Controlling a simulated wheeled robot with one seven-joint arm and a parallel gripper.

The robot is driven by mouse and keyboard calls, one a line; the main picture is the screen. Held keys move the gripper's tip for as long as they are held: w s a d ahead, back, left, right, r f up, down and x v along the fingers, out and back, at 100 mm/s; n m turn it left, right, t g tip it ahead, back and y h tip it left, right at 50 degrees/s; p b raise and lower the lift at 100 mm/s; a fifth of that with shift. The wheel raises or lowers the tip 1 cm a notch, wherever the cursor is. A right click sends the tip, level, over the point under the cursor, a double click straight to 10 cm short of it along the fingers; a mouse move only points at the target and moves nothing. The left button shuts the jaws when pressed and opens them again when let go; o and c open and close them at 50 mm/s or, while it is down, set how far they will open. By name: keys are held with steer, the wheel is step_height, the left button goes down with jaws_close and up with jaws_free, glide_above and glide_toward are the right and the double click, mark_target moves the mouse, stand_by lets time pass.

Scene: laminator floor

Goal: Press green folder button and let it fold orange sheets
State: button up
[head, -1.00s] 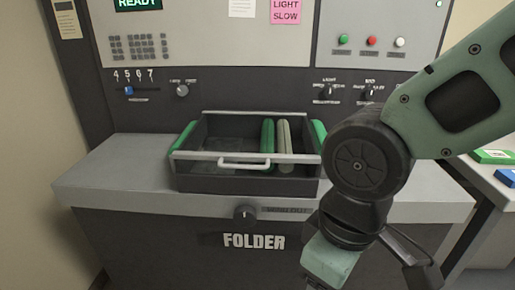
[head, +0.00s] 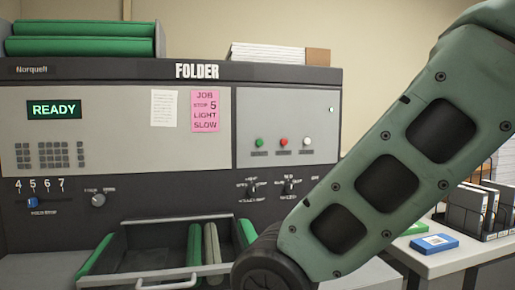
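The folder machine (head: 150,185) fills the left and middle of the head view, with a lit display (head: 54,109) reading READY. The green button (head: 259,143) is at the left of a row on its right panel, beside a red button (head: 284,142) and a white button (head: 306,142). Nothing touches the buttons. I cannot make out any orange sheets. The open tray (head: 130,234) below the panel holds a green roller (head: 194,245) and a pale roller (head: 212,243). My arm crosses the right side; my gripper is out of view.
A pink note (head: 205,111) reads JOB, STOP 5, LIGHT, SLOW. Knobs and a blue slider (head: 32,203) sit under the panel. Paper stacks (head: 270,53) lie on top. At right a table (head: 470,252) holds a blue item (head: 434,243) and binders (head: 470,208).

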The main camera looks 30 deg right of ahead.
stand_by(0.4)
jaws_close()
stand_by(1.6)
